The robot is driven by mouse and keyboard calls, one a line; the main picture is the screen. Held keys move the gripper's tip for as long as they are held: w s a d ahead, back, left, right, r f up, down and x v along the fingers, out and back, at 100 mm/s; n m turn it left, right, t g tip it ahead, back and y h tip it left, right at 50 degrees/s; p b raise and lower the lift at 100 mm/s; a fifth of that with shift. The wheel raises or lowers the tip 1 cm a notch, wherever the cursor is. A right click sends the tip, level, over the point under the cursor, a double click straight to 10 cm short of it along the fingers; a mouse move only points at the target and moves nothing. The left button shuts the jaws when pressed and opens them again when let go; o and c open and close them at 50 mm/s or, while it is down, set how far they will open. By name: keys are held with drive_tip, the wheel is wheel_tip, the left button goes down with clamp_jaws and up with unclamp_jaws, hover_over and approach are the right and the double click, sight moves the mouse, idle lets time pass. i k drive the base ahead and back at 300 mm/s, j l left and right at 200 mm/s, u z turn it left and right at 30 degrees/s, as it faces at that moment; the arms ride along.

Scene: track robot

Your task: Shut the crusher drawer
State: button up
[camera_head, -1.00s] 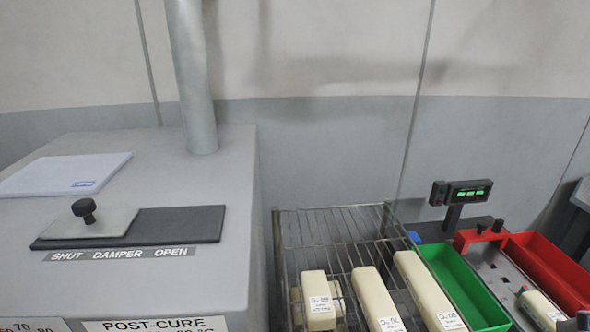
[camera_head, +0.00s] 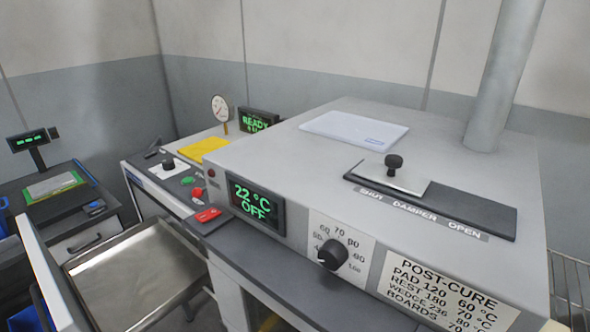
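A pulled-out drawer, which I take to be the crusher drawer, is at the lower left of the head view. Its metal tray floor (camera_head: 135,275) is bare, and its pale front panel (camera_head: 52,275) stands at the left, apart from the cabinet. Above its inner end is a pale machine (camera_head: 148,180) with a black knob, a green button and a red button. The drawer's near end is cut off by the picture edge. My gripper is not in view.
A grey post-cure oven (camera_head: 300,165) with a display reading 22 °C OFF (camera_head: 257,201) fills the middle and right. A dark cabinet (camera_head: 85,235) with a scale display (camera_head: 33,140) stands left of the drawer. A wire rack (camera_head: 570,285) is at the right edge.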

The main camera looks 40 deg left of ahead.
sight(130, 281)
drive_tip(key=u, duration=2.95)
